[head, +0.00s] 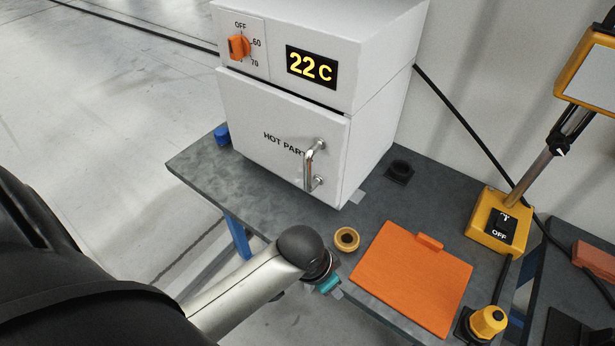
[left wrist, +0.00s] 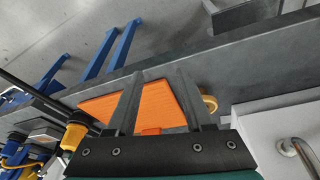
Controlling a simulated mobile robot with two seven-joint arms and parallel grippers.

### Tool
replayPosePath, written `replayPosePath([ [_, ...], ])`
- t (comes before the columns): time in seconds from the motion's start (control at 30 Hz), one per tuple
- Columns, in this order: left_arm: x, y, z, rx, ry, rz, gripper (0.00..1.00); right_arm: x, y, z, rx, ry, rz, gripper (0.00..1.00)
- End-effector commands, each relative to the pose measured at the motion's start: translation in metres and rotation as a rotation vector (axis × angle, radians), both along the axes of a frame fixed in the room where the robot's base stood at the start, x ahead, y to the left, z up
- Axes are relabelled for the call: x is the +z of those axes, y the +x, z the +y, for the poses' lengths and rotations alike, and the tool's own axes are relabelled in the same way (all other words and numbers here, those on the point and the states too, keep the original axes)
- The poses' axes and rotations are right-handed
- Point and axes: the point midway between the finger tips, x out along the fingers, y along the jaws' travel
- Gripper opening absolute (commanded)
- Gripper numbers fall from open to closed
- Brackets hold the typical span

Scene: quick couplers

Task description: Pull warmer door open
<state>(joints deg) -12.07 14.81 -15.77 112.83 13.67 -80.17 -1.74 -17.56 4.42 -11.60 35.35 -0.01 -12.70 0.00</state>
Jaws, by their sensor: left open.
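The warmer (head: 375,60) is a white box on the grey bench, with its display reading 22 C. Its white door (head: 260,120), marked HOT PART with the last letters hidden by the handle, looks shut, with a thin dark gap along its top edge. A chrome bar handle (head: 308,165) stands upright near the door's right edge. The handle also shows at the lower right of the left wrist view (left wrist: 302,155). My left gripper (left wrist: 157,85) is open and empty, apart from the handle and off to its side. In the head view my wrist mostly hides it, low in front of the door.
An orange plate (head: 410,280) lies on the bench (head: 375,215), with a brass ring (head: 346,239) beside it. A blue cap (head: 221,134) is left of the warmer. A yellow stand (head: 495,225) is at the right. The bench front just below the door is clear.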

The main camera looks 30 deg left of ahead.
Motion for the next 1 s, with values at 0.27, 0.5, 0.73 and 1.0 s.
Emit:
replayPosePath([
  [0.27,0.042,0.062,0.004,-0.183,0.024,0.02,0.52,0.002,0.006,0.0,-0.001,0.001,-0.01,0.5],
  [0.5,0.096,0.111,0.041,-0.295,0.1,0.085,0.52,0.004,0.007,0.0,-0.001,0.001,-0.012,0.5],
  [0.73,0.165,0.142,0.094,-0.318,0.168,0.161,0.52,0.006,0.008,0.0,-0.003,0.0,-0.013,0.5],
  [1.0,0.225,0.152,0.136,-0.294,0.186,0.217,0.52,0.007,0.008,-0.002,-0.003,-0.002,-0.014,0.5],
])
